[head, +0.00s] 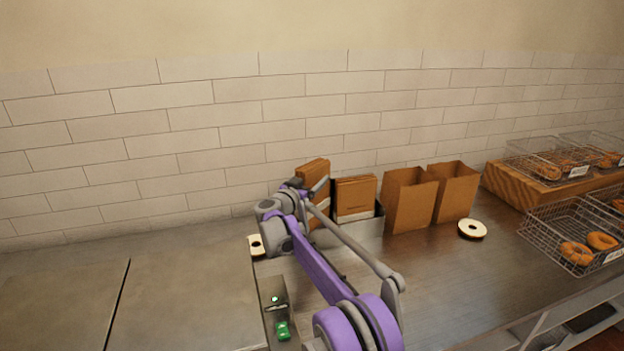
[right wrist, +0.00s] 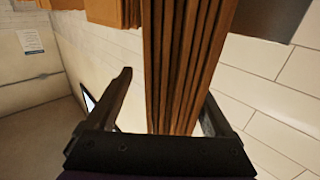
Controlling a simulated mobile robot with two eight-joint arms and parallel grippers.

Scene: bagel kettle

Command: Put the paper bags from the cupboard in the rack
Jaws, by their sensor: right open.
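A stack of folded brown paper bags (head: 314,176) stands upright and slightly tilted at the left end of the low metal rack (head: 366,228). I cannot tell whether its lower end is inside the rack, as my arm hides it. More folded bags (head: 355,194) stand in the rack to its right. My right gripper (head: 293,184) is at the stack. In the right wrist view, the stack (right wrist: 180,65) stands between its two spread fingers (right wrist: 165,98), with a gap visible on the left side. My left gripper is not in view.
Two open paper bags (head: 408,203) (head: 455,192) stand right of the rack. A cut bagel (head: 472,229) lies before them, another (head: 256,245) to the left. Wire baskets of bagels (head: 540,232) are at the right. The left counter (head: 180,290) is clear.

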